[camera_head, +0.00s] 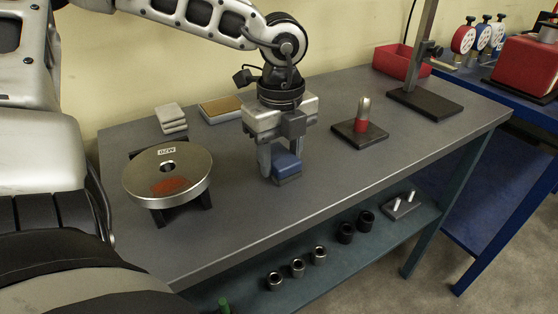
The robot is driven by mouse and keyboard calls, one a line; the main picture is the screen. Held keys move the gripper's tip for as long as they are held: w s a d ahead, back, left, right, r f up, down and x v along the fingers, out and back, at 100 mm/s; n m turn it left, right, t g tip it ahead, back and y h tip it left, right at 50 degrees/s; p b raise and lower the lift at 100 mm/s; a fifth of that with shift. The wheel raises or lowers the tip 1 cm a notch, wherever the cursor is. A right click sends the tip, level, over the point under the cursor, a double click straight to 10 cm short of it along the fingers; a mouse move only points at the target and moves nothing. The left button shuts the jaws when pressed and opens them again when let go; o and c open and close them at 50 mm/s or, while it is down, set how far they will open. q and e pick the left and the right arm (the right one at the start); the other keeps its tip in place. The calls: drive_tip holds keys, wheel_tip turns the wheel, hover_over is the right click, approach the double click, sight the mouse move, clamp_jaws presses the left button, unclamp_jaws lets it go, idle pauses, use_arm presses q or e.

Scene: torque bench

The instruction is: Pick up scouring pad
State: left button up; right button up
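A small blue block with a grey lower layer, which looks like the scouring pad (287,167), is on or just above the grey bench (340,185) near its middle. My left gripper (281,163) points straight down over it, one finger at its left side and the other behind its right side. The fingers are apart with the pad between them. I cannot tell whether they press on it, and the right finger's lower end is hidden by the pad. My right gripper is not in view.
A round metal disc (195,168) on a dark stand is left of the pad. Stacked grey blocks (171,117) and a tan-topped block (220,108) lie behind. A red-banded pin on a plate (361,125), a red bin (400,62) and a post stand (425,100) are right.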

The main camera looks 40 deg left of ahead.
use_arm(q)
drive_tip(key=shift+r, duration=0.15)
wheel_tip(320, 180, up, 28)
drive_tip(key=p, duration=0.2)
drive_tip(key=shift+o, duration=0.5)
